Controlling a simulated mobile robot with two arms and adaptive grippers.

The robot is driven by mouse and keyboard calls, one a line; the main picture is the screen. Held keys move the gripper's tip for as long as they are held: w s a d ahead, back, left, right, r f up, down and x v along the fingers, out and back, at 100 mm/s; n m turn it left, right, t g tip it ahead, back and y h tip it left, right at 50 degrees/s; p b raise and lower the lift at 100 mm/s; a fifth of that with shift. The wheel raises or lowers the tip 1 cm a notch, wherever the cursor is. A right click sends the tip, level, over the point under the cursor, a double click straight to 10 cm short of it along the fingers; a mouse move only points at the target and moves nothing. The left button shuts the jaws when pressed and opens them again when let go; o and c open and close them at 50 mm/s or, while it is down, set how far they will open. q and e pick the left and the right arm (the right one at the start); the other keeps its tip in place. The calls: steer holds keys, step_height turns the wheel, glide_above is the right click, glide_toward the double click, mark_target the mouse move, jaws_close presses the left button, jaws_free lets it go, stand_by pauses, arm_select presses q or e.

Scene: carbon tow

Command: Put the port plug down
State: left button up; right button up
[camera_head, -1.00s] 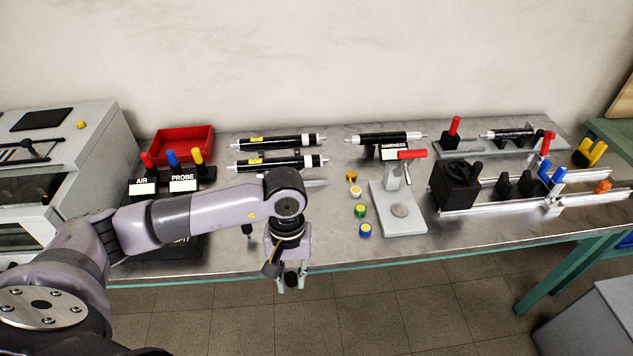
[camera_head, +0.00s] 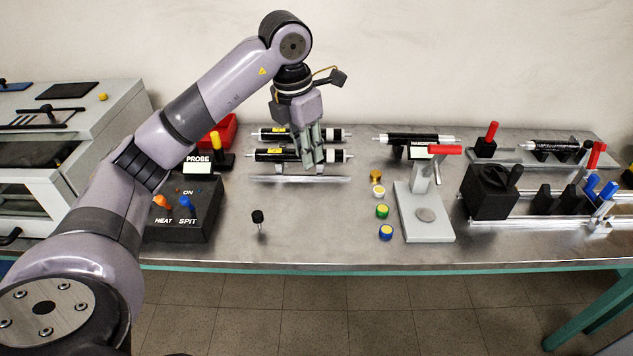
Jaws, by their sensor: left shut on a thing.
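My left gripper (camera_head: 316,160) points down over the rear part of the bench, in front of the black cylinders on their rack. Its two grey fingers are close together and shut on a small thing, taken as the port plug. The plug is barely visible between the fingertips, so its shape and tilt cannot be told. A small black-topped pin (camera_head: 257,217) stands apart on the bare bench, left of and nearer than the gripper. My right gripper is not in view.
A black control box (camera_head: 185,232) marked HEAT and SPIT is on the left. Two black cylinders (camera_head: 275,155) lie on a rack. Several small coloured caps (camera_head: 382,211) stand beside a grey hardness press (camera_head: 425,225). The bench's front middle (camera_head: 310,235) is clear.

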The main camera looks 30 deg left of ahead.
arm_select(q)
steer(key=shift+a+r+n, duration=0.1)
steer(key=shift+a+n, duration=0.05)
steer(key=shift+n, duration=0.25)
steer(key=shift+f, duration=0.35)
step_height(320, 180, down, 19)
steer(key=shift+p, duration=0.9)
steer(key=shift+f, duration=0.2)
steer(key=o, duration=0.9)
steer(key=shift+r, duration=0.1)
